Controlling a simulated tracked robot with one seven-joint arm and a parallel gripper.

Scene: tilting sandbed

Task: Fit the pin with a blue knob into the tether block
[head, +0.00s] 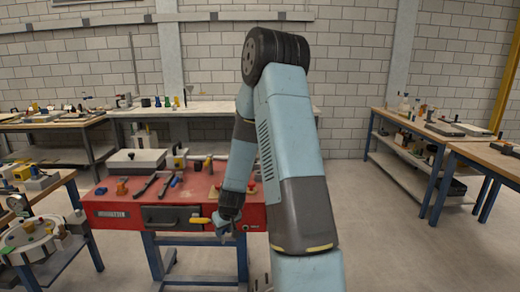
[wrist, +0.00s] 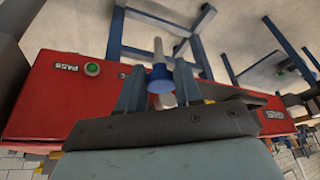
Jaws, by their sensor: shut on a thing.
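My gripper (head: 224,230) hangs in front of the red bench's front face in the head view, low and near its right part. In the wrist view my gripper (wrist: 160,72) is shut on the pin, with one finger on each side of its blue knob (wrist: 160,84). The pin's pale grey shaft (wrist: 159,50) sticks out beyond the fingers, away from the wrist camera. The pin is too small to make out in the head view. I cannot pick out the tether block with certainty in either view.
The red bench (head: 110,212) carries tools and a pale box (head: 137,160). A yellow handle (head: 200,220) is close left of my gripper. A green button (wrist: 92,68) is on the red front. A side table (head: 50,187) stands left; open floor (head: 400,250) lies right.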

